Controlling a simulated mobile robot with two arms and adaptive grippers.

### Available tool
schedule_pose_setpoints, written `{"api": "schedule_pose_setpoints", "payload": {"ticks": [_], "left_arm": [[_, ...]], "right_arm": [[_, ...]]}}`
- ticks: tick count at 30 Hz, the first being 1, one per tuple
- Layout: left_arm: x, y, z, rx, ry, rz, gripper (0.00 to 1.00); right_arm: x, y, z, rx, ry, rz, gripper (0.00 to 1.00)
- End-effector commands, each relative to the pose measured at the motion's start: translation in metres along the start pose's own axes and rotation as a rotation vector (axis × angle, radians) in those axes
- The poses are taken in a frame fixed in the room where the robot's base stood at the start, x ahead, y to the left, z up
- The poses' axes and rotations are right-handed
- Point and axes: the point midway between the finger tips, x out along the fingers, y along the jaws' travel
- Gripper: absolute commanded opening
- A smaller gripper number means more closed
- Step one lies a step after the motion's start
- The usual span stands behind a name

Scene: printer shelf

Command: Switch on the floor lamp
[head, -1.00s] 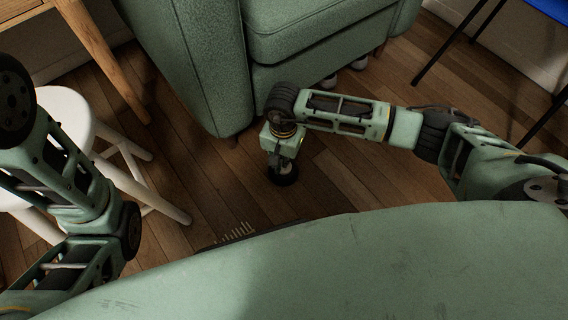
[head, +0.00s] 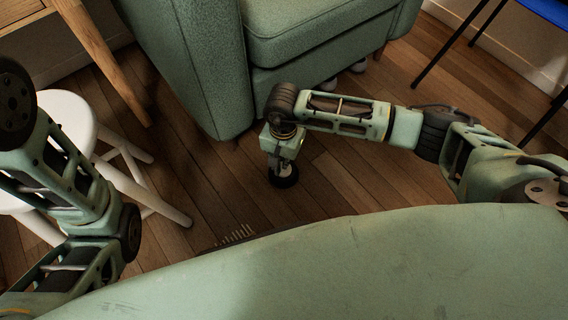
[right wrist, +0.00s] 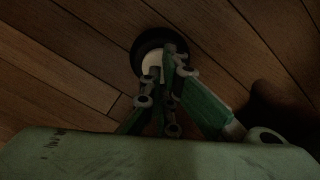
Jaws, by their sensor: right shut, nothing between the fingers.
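No floor lamp stand or shade is in view. A dark round disc (right wrist: 141,48) with a cream centre (right wrist: 151,65) lies on the wooden floor in the right wrist view. It looks like a foot switch. In the head view the dark disc (head: 287,181) shows below my right gripper (head: 283,170). My right gripper (right wrist: 168,55) is shut and empty, pointing down, with its fingertips over the disc and partly hiding it. I cannot tell whether they touch it. My left arm is at the left, but its gripper is not in view.
A green armchair (head: 320,35) stands just beyond my right gripper. A white stool (head: 68,115) is at the left, and a wooden furniture leg (head: 105,60) at the upper left. A blue chair (head: 548,8) is at the upper right. Bare floor surrounds the disc.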

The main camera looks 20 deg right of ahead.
Motion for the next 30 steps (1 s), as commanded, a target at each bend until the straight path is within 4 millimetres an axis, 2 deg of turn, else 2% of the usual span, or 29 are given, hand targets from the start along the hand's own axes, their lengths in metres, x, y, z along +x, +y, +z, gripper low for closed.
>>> {"api": "schedule_pose_setpoints", "payload": {"ticks": [1, 21, 30], "left_arm": [[0.007, -0.001, 0.002, 0.000, 0.000, 0.000, 0.40], [0.041, -0.010, 0.017, -0.001, -0.006, -0.004, 0.40], [0.037, -0.010, 0.020, -0.003, -0.017, -0.008, 0.40]], "right_arm": [[-0.008, 0.000, 0.000, 0.000, 0.001, 0.000, 0.00], [-0.061, 0.000, 0.000, 0.000, 0.000, 0.001, 0.00], [-0.062, 0.000, 0.000, 0.000, -0.001, 0.001, 0.00]]}}
